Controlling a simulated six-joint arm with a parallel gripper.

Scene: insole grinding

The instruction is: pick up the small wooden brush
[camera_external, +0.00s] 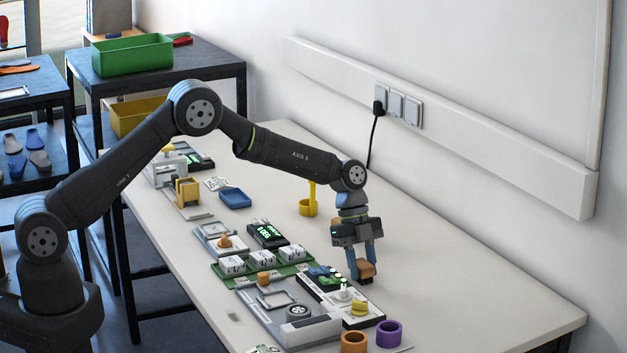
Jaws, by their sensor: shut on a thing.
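My gripper (364,262) points down over the right part of the white table. Its blue fingers are shut on a small brown wooden brush (367,271). The brush is at the fingertips, just right of the black-and-white device board. I cannot tell whether the brush touches the table or hangs slightly above it.
An orange cup (354,342) and a purple cup (389,333) stand in front. The table right of the gripper (450,290) is clear.

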